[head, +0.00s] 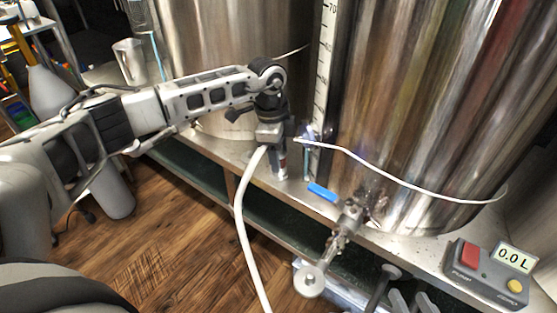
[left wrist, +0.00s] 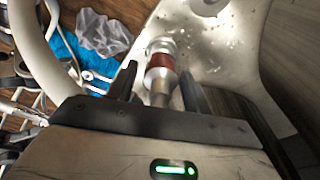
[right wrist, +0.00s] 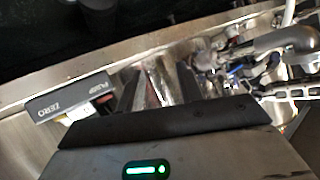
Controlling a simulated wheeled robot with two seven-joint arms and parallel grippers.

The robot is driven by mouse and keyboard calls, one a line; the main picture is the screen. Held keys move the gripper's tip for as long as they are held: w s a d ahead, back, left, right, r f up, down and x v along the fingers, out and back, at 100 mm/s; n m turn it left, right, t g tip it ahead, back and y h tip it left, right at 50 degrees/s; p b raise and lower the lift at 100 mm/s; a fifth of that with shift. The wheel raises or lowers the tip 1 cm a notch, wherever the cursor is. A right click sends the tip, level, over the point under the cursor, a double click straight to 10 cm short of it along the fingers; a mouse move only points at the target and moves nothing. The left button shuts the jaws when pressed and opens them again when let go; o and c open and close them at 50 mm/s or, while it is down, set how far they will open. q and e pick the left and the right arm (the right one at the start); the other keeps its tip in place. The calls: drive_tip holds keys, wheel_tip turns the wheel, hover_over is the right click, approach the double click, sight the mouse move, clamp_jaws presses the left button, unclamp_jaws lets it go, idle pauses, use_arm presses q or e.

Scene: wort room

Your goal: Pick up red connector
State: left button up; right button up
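The red connector (left wrist: 160,62), a metal fitting with a red band, lies between the two fingers of my left gripper (left wrist: 158,82) in the left wrist view. Gaps show between it and the fingers. In the head view, my left gripper (head: 272,135) is above the bench edge, and the connector (head: 283,163) shows just below it, partly hidden. My left gripper looks open around the connector. My right gripper (right wrist: 160,85) is open, with no held object visible; in the head view it is only partly seen at the lower right (head: 408,290).
A white hose (head: 243,215) hangs from near the left gripper. A metal valve (head: 346,222) and a blue handle (head: 322,192) are to its right. A large steel tank (head: 420,110) stands behind. A pump box (head: 487,272) sits at the right.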

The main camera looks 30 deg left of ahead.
use_arm(q)
drive_tip(key=c, duration=0.8)
use_arm(e)
drive_tip(key=shift+f, duration=0.15)
use_arm(q)
drive_tip(key=shift+r, duration=0.15)
